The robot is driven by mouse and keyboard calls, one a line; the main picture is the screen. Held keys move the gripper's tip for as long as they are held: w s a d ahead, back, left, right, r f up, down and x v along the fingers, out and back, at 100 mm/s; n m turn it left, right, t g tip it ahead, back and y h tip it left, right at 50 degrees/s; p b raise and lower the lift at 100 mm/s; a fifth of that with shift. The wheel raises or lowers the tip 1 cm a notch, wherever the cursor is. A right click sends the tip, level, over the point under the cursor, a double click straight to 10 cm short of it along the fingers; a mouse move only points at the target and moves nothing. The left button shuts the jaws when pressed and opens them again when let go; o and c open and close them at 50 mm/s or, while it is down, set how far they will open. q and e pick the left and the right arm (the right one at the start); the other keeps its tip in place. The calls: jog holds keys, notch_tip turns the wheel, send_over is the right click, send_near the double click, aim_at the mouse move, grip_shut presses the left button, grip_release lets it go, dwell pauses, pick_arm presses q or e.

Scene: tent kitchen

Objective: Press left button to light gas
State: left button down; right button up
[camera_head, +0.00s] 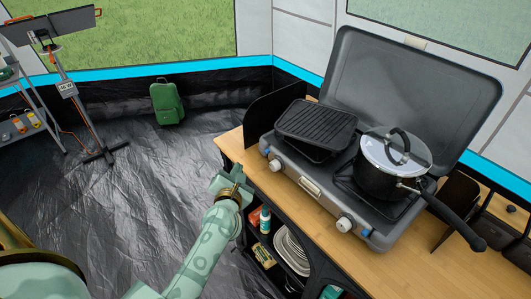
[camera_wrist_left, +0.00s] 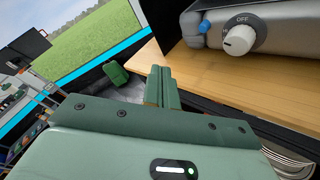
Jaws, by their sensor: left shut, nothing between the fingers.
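The grey camping stove (camera_head: 312,183) stands on the wooden counter with its lid up. Its left knob (camera_head: 275,165) is white; in the left wrist view the knob (camera_wrist_left: 238,40) has an OFF mark above it. A small blue button (camera_wrist_left: 204,26) sits just left of that knob on the stove's front. In the head view the blue button (camera_head: 266,151) is tiny. My left gripper (camera_head: 238,170) is shut and empty, near the counter's front left edge, apart from the stove. Its closed green fingers (camera_wrist_left: 160,86) show below and left of the button in the wrist view. My right gripper is out of view.
A black griddle (camera_head: 318,122) covers the left burner. A lidded pot (camera_head: 380,180) stands on the right burner, its long handle reaching over the counter. The wooden counter (camera_head: 335,245) is bare in front of the stove. Plates (camera_head: 291,250) sit on shelves below.

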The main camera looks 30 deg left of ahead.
aim_at(267, 151)
pick_arm(q)
jog(key=w, duration=0.1)
jog(key=w+d+b, duration=0.1)
jog(key=w, duration=0.1)
jog(key=w+d, duration=0.1)
jog(key=w, duration=0.1)
jog(key=shift+w+d+f, duration=0.1)
jog(key=shift+w, duration=0.1)
jog(key=shift+w+d+b, duration=0.25)
jog(key=shift+w+b, duration=0.1)
jog(key=shift+w, duration=0.3)
dwell(1.3)
jog(key=shift+w, duration=0.1)
jog(key=shift+w+d, duration=0.15)
jog(key=shift+w, duration=0.15)
jog(key=shift+w+d, duration=0.2)
jog(key=shift+w, duration=0.15)
dwell(0.6)
jog(key=shift+s, duration=0.1)
dwell(0.3)
jog(key=shift+s+a, duration=0.3)
jog(key=shift+s, duration=0.4)
